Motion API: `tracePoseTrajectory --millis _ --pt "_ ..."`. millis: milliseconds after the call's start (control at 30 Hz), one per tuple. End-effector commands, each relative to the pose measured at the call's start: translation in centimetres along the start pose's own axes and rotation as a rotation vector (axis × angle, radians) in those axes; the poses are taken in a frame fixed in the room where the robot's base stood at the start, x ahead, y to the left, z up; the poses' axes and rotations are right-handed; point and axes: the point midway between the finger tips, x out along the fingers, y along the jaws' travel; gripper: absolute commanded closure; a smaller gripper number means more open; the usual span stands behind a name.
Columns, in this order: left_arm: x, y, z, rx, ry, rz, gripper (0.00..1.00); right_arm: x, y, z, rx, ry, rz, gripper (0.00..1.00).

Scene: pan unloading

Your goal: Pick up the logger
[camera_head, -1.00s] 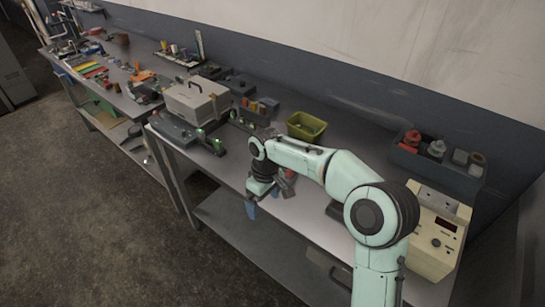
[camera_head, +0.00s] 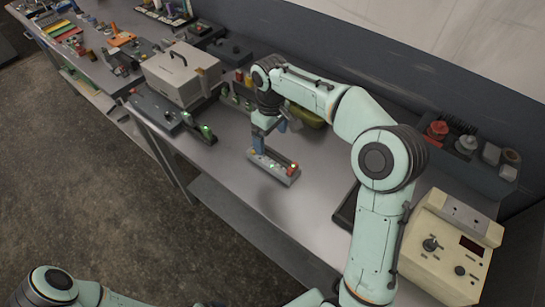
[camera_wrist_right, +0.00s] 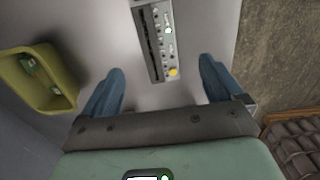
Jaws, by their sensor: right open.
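A narrow grey device with small lights and knobs, apparently the logger (camera_head: 275,168), lies on the bench top below my right gripper. My right gripper (camera_wrist_right: 160,72) is open and empty. Its blue fingers stand apart, one on each side of the device's line, with the near end just ahead of the gap. In the head view the right gripper (camera_head: 259,150) hangs over the device's left end. My left gripper is out of view.
A yellow-green bin (camera_head: 305,116) stands behind the right arm; it also shows in the wrist view (camera_wrist_right: 40,112). A beige case (camera_head: 182,75), a beige control box (camera_head: 440,245) and a dark tray (camera_head: 345,208) are on the bench. Bare bench top (camera_head: 235,185) lies in front.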

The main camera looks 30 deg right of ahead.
Motion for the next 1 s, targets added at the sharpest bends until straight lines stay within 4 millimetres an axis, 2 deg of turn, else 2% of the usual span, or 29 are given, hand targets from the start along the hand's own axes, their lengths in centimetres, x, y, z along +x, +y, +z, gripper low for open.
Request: tracePoseTrajectory --millis 33,233,467,800,1000 --pt "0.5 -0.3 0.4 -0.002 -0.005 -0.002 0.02 1.6 -0.1 0.2 -0.001 -0.007 -0.004 0.06" --pt "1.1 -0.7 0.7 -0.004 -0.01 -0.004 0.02 5.0 0.0 0.1 0.0 -0.005 -0.002 0.06" --pt "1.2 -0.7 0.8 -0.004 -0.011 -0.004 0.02 6.6 0.1 0.1 0.001 -0.003 -0.002 0.06" --pt "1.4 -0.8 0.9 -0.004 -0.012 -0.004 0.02 11.1 0.4 0.2 0.001 -0.003 -0.002 0.06" --pt "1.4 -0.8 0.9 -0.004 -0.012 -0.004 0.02 11.4 0.4 0.2 0.001 0.0 -0.001 0.06"
